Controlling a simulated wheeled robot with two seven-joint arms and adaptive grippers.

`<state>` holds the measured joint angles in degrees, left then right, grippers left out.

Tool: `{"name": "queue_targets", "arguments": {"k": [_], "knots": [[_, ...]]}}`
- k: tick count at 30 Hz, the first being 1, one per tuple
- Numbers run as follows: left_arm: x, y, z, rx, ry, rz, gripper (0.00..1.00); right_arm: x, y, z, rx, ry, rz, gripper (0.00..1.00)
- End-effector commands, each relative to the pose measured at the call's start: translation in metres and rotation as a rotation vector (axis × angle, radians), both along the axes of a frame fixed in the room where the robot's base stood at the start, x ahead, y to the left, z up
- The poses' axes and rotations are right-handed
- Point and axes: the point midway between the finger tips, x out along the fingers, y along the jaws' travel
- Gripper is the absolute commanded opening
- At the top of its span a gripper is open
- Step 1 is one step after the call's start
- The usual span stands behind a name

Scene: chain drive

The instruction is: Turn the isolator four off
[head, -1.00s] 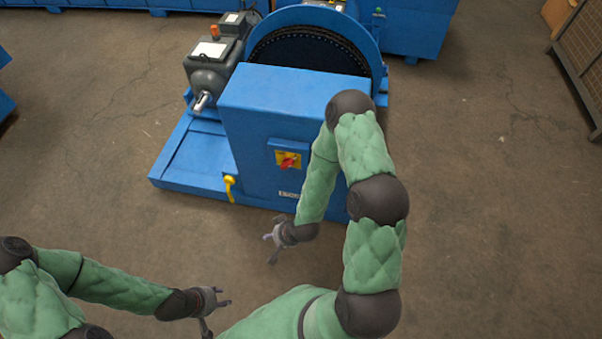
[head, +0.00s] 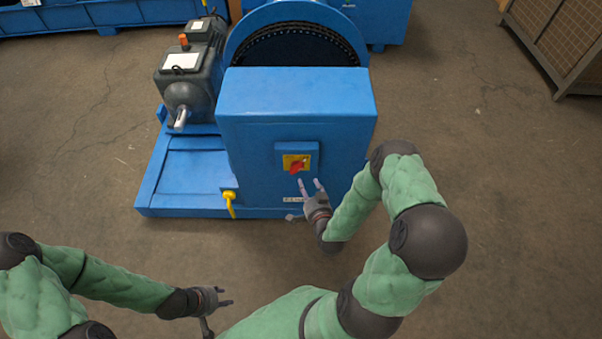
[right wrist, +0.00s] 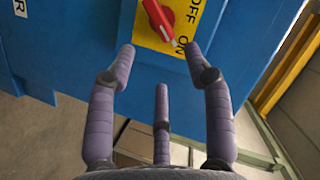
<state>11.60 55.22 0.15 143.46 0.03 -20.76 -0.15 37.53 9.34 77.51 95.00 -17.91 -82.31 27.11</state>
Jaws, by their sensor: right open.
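The isolator is a red rotary knob (head: 297,166) on a yellow plate (head: 287,160), set on a blue box on the machine's front face. In the right wrist view the knob (right wrist: 158,20) is seen close up, with OFF and ON printed on the plate (right wrist: 152,40). Its pale-marked end points toward ON. My right gripper (head: 311,183) is open just below and in front of the knob, its fingers pointing at it. In the right wrist view its spread fingertips (right wrist: 160,50) are apart from the knob, which lies beyond them. My left gripper (head: 229,296) is open and empty at lower left.
The blue machine housing (head: 296,95) stands on a blue base (head: 180,180) with a grey motor (head: 188,80) at left. A yellow handle (head: 229,200) sticks out at the housing's lower left. A mesh cage (head: 565,40) stands far right. Concrete floor around is clear.

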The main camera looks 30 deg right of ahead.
Motion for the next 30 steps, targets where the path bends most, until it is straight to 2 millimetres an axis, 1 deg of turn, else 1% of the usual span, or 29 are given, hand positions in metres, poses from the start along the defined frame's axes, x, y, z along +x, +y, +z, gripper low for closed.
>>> {"name": "queue_targets", "arguments": {"k": [1, 9, 15, 20, 28, 29, 30], "knots": [[0.000, 0.000, -0.005, 0.000, 0.000, 0.000, 0.40, 0.009, -0.001, -0.004, -0.001, -0.002, 0.002, 0.52], [0.000, 0.000, -0.023, 0.000, -0.001, 0.000, 0.40, 0.053, -0.013, -0.018, -0.001, -0.001, 0.002, 0.52], [0.000, 0.000, -0.032, 0.000, -0.001, 0.000, 0.40, 0.076, -0.019, -0.024, 0.000, 0.002, 0.002, 0.52], [0.000, 0.000, -0.034, 0.000, -0.001, 0.000, 0.40, 0.084, -0.022, -0.026, 0.001, 0.003, 0.000, 0.52], [0.000, 0.000, -0.034, 0.000, -0.001, 0.000, 0.40, 0.085, -0.022, -0.025, 0.001, 0.003, 0.001, 0.52], [0.000, 0.000, -0.034, 0.000, -0.001, 0.000, 0.40, 0.085, -0.022, -0.025, 0.001, 0.003, 0.001, 0.49], [0.000, 0.000, -0.034, 0.000, -0.001, 0.000, 0.40, 0.085, -0.022, -0.025, 0.001, 0.003, 0.001, 0.38]]}}
